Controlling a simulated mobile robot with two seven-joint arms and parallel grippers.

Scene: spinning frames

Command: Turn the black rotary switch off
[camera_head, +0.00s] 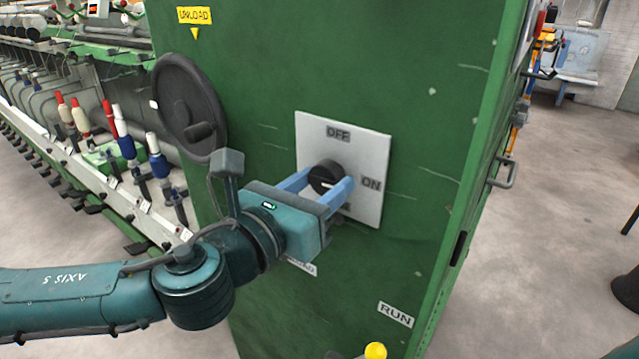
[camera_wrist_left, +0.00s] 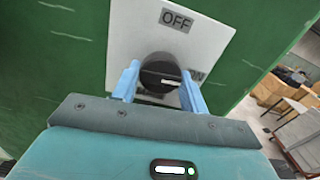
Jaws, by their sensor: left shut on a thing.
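The black rotary switch (camera_head: 325,175) sits on a white plate (camera_head: 362,150) on the front of the green cabinet. The plate reads OFF at the top and ON at the right. A label below the switch is mostly hidden by a finger. My right gripper is not in view.
A black handwheel (camera_head: 188,105) sticks out of the cabinet (camera_head: 270,60) left of the plate. A yellow knob (camera_head: 375,351) is below, near the RUN label (camera_head: 395,314). Spinning bobbins (camera_head: 125,145) stand at the left. Open floor (camera_head: 550,220) lies at the right.

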